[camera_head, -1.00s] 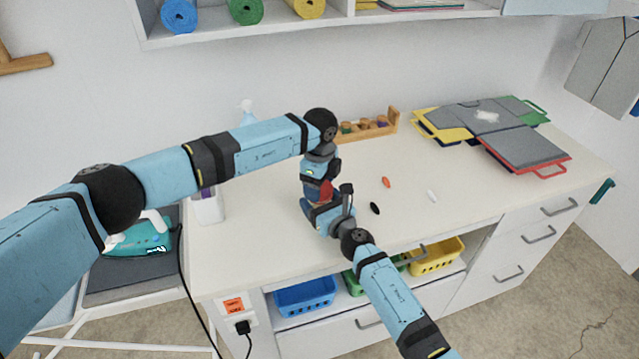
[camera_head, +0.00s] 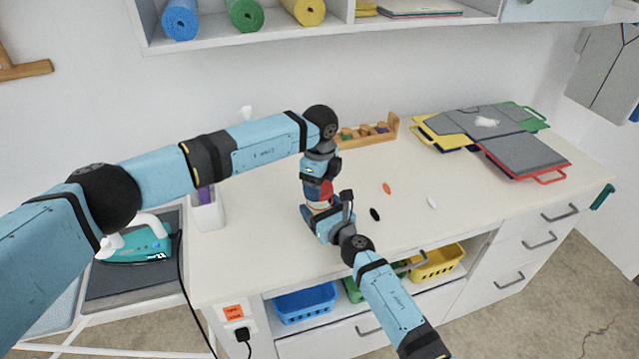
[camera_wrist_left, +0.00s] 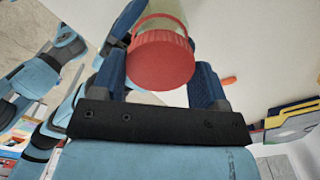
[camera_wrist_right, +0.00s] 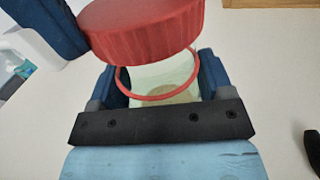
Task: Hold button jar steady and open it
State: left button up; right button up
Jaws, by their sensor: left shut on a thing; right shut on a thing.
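The button jar is clear glass with a thin red ring (camera_wrist_right: 128,86) and something brownish inside, seen in the right wrist view. My right gripper (camera_wrist_right: 155,85) is shut around the jar's body. The jar's red lid (camera_wrist_left: 160,60) is between the fingers of my left gripper (camera_wrist_left: 160,75), which is shut on it from above. The lid also shows large in the right wrist view (camera_wrist_right: 145,28), where it looks raised above the red ring. In the head view the lid (camera_head: 319,190) sits over a small pale bit of jar (camera_head: 321,206); the arms hide most of it.
Orange (camera_head: 387,188), black (camera_head: 375,214) and white (camera_head: 432,202) small oval pieces lie right of the jar. A wooden rack (camera_head: 368,138) and fabric folders (camera_head: 485,130) are behind. A teal iron (camera_head: 140,245) stands at left. Free tabletop lies right of the jar.

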pick_arm(q)
jog(key=shift+r, duration=2)
pick_arm(e)
jog(key=o, duration=1.7)
